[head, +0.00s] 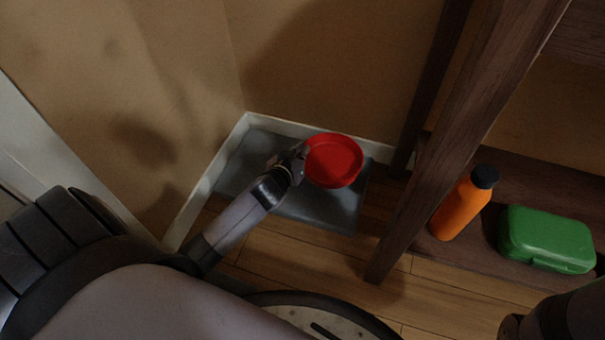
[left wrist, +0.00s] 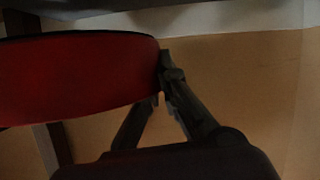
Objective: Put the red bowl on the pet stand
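The red bowl (head: 333,160) is at the fingertips of my left gripper (head: 300,152) in the head view. The left wrist view shows the bowl (left wrist: 75,75) at left, with the fingers (left wrist: 165,80) closed on its rim. The pet stand appears to be the flat grey slab (head: 305,212) in the wall corner. The bowl overlaps the slab's right back part in the head view; whether it touches the slab or hangs above it, I cannot tell. Part of my right arm, perhaps its gripper (head: 512,326), shows at the bottom right; its fingers are not clear.
A dark wooden shelf post (head: 455,130) stands right of the slab. On the low shelf board are an orange bottle (head: 462,208) with a black cap and a green box (head: 546,240). Walls with white baseboard (head: 215,172) close off the left and back. Wooden floor (head: 440,283) lies in front.

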